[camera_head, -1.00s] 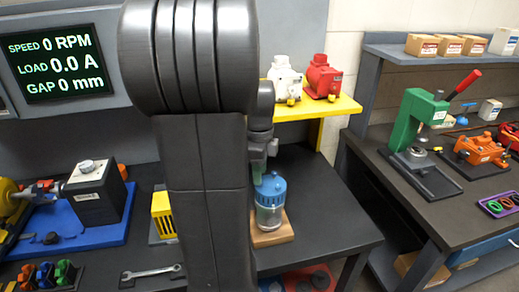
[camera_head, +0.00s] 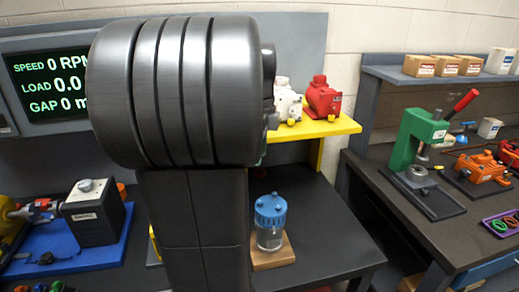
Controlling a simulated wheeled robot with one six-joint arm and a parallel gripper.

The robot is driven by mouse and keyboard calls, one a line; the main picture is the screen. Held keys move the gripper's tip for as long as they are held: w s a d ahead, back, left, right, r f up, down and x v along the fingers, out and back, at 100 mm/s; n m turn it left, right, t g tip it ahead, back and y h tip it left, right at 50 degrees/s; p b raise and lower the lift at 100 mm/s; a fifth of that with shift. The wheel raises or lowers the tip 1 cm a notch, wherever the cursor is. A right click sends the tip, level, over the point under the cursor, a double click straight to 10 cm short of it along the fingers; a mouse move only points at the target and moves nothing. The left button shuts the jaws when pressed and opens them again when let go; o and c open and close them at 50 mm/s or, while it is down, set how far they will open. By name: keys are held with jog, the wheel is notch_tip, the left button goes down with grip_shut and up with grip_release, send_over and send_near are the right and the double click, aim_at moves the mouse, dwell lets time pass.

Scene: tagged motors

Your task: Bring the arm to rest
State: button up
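My arm fills the middle of the head view, with its large dark joint high in front of the bench. My gripper is hidden behind that joint, so its fingers do not show. A blue-topped motor (camera_head: 270,212) with a clear lower body stands upright on a wooden block (camera_head: 284,256) on the dark bench. Nothing touches the visible part of it. A white motor (camera_head: 288,103) and a red motor (camera_head: 322,97) stand on the yellow shelf (camera_head: 335,127), the white one partly covered by my arm.
A screen (camera_head: 50,86) hangs at the left above a black box (camera_head: 93,212) on a blue plate. At the right, a second bench holds a green press (camera_head: 413,140), orange parts (camera_head: 482,171) and a purple tray (camera_head: 500,228). Boxes (camera_head: 421,66) line its upper shelf. The bench around the wooden block is clear.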

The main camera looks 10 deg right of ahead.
notch_tip(320, 180, down, 14)
jog(key=shift+s+d+p, duration=0.1)
jog(key=shift+p, duration=0.3)
jog(key=shift+r, duration=0.15)
dwell(0.3)
